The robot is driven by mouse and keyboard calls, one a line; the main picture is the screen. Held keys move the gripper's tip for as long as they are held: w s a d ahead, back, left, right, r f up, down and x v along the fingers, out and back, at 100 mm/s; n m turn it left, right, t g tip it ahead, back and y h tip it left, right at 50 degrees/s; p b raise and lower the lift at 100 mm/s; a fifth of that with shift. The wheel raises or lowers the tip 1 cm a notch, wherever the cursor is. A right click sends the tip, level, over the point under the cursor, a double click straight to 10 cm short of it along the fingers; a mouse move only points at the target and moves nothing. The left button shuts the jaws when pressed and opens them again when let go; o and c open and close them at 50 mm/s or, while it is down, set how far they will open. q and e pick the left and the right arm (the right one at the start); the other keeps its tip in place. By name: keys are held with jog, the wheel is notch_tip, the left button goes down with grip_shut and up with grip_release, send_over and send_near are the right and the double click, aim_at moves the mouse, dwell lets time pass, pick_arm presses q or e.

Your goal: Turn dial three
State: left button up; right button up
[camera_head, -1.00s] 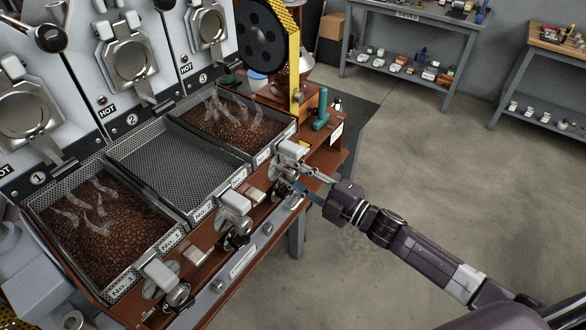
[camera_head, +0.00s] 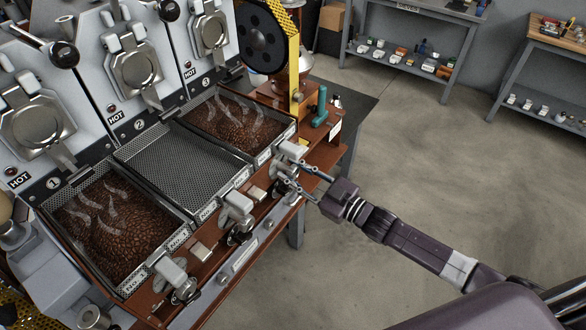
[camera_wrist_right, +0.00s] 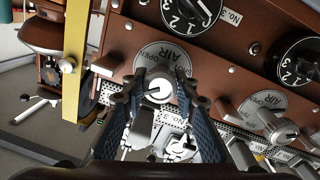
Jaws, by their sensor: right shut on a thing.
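My right gripper (camera_head: 290,176) reaches in from the right to the front panel by station 3 in the head view. In the right wrist view its two blue-padded fingers (camera_wrist_right: 157,82) are shut around the round metal knob (camera_wrist_right: 158,90) in front of a round AIR / OPEN plate (camera_wrist_right: 163,58). Above it is a black numbered dial (camera_wrist_right: 190,14) with a white pointer, beside a NO. 3 label (camera_wrist_right: 231,16); the frame's top edge cuts it off. The fingers are apart from this numbered dial. My left gripper is not in view.
A second numbered dial (camera_wrist_right: 298,60) and AIR plate (camera_wrist_right: 262,106) lie to the right in the wrist view. Trays of steaming beans (camera_head: 118,215) (camera_head: 238,122) flank an empty mesh tray (camera_head: 187,160). Open floor (camera_head: 420,160) lies to the right.

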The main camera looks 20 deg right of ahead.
jog(key=shift+m, duration=0.7)
jog(key=shift+f, duration=0.1)
jog(key=o, duration=1.2)
jog(key=shift+c, duration=0.2)
jog(key=shift+d, duration=0.1)
jog(key=v, duration=1.2)
